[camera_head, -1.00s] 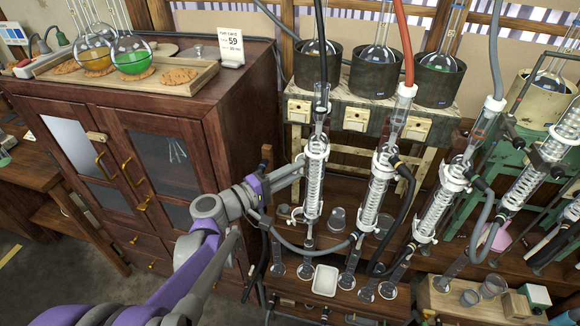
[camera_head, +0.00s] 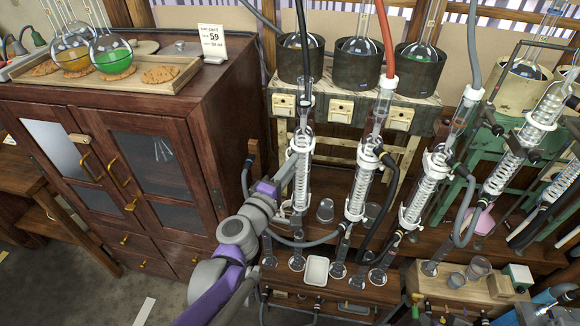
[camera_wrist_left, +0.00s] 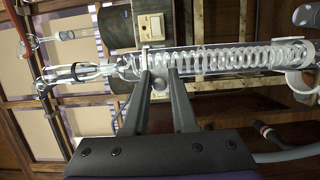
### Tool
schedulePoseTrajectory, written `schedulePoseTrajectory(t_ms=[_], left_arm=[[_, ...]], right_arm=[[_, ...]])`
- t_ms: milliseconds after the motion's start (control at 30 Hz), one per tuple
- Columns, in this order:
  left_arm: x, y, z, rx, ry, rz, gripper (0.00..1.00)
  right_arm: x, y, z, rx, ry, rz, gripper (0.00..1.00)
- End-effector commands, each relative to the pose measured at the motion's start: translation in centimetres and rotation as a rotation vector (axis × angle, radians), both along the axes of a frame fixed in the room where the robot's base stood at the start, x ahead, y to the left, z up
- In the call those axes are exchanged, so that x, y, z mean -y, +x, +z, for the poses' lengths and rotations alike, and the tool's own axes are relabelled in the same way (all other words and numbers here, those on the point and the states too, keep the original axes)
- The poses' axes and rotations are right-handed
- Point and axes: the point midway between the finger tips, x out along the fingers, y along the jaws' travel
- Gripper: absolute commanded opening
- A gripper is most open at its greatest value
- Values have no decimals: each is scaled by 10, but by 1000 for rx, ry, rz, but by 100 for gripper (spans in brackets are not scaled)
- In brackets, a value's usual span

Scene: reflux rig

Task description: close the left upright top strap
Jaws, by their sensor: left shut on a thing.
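The left upright condenser (camera_head: 301,180) is a clear glass tube with an inner coil, standing at the left of the row. Its white top strap (camera_head: 300,144) sits around the upper end of the glass. A white bottom strap sits lower on it. My left gripper (camera_head: 290,165) reaches the upper part of this condenser from the left front. In the left wrist view, the gripper fingers (camera_wrist_left: 160,78) are at the top strap (camera_wrist_left: 145,58), shut on part of it, with the coil condenser (camera_wrist_left: 235,58) running to the right. Whether the strap is latched is hidden. My right gripper is out of view.
More strapped condensers (camera_head: 362,180) stand close on the right. Hoses, a dark one (camera_head: 302,50) and a red one (camera_head: 386,40), hang into their tops. A wooden cabinet (camera_head: 160,150) stands left. A white dish (camera_head: 316,270) lies on the bench below.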

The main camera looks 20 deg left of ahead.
Motion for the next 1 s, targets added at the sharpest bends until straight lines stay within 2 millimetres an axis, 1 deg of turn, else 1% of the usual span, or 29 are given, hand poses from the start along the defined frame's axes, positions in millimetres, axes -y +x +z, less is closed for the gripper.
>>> schedulePoseTrajectory(t_ms=[167,200,267,300,567,700,833,1000], left_arm=[[0,0,0,0,0,0,0],[0,0,0,0,0,0,31],[0,0,0,0,0,0,42],[0,0,0,0,0,0,49],[0,0,0,0,0,-1,50],[-1,-4,0,0,0,0,50],[-1,-19,0,1,1,0,50],[-3,-46,0,0,1,1,50]], right_arm=[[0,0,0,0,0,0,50],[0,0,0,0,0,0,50],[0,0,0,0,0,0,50],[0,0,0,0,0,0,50],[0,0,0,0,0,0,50],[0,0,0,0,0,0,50],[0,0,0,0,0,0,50],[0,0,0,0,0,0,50]])
